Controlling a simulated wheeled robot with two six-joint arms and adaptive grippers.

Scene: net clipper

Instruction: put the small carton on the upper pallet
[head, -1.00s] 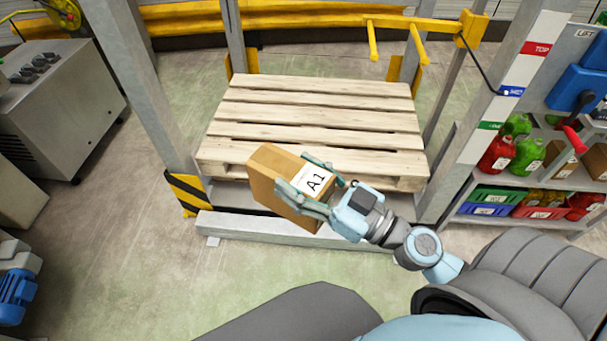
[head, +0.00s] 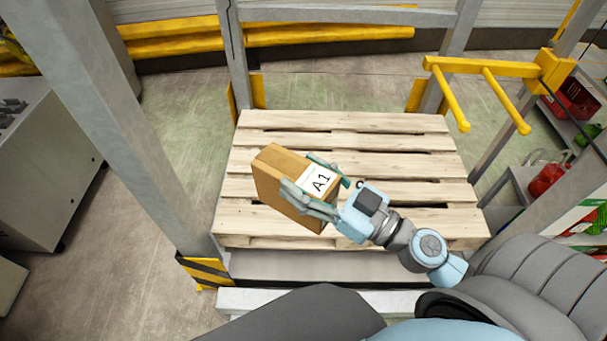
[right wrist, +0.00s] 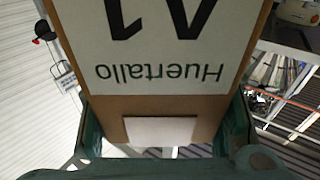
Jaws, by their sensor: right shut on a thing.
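The small carton (head: 285,190) is brown with a white label reading A1. My right gripper (head: 325,190) is shut on it. In the head view the carton appears over the left part of a wooden pallet (head: 400,150); whether it touches the boards I cannot tell. In the right wrist view the carton (right wrist: 160,107) fills the middle between the green fingers, its label upside down, reading A1 and Huertallo. The pallet's top is otherwise bare. My left gripper is not in view.
Grey posts (head: 130,120) frame the pallet at left and right. A yellow bracket with two prongs (head: 490,85) juts in at the upper right. A yellow-black striped foot (head: 205,272) stands at the front left. Shelves with red items (head: 548,178) are at the right.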

